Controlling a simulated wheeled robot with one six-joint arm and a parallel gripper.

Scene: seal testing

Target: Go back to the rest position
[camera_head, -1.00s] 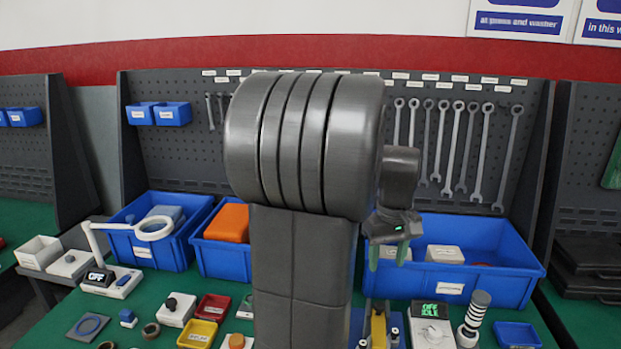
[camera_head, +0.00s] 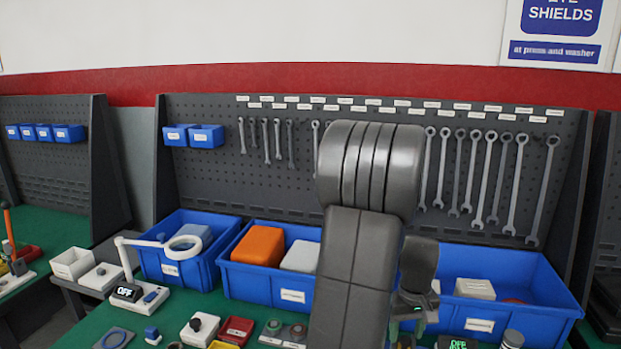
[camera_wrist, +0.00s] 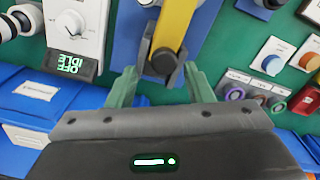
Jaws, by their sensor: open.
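My gripper (camera_head: 408,322) shows in the head view at the lower right of my raised arm, in front of a blue bin. In the wrist view its two green fingers (camera_wrist: 161,88) are spread apart and empty. A yellow lever with a dark pivot (camera_wrist: 167,55) on a blue plate (camera_wrist: 128,30) lies beyond the fingers and partly between them in the picture. I cannot tell how far it is from the fingertips. My arm hides part of the bench in the head view.
Blue bins stand along the back: left (camera_head: 178,274), middle (camera_head: 262,287) and right (camera_head: 545,312). Wrenches (camera_head: 505,180) hang on the pegboard (camera_head: 215,180). A white ring lamp (camera_head: 186,247) arches at the left. A dial box with a display (camera_wrist: 75,64) sits near my gripper. Small coloured items crowd the bench front.

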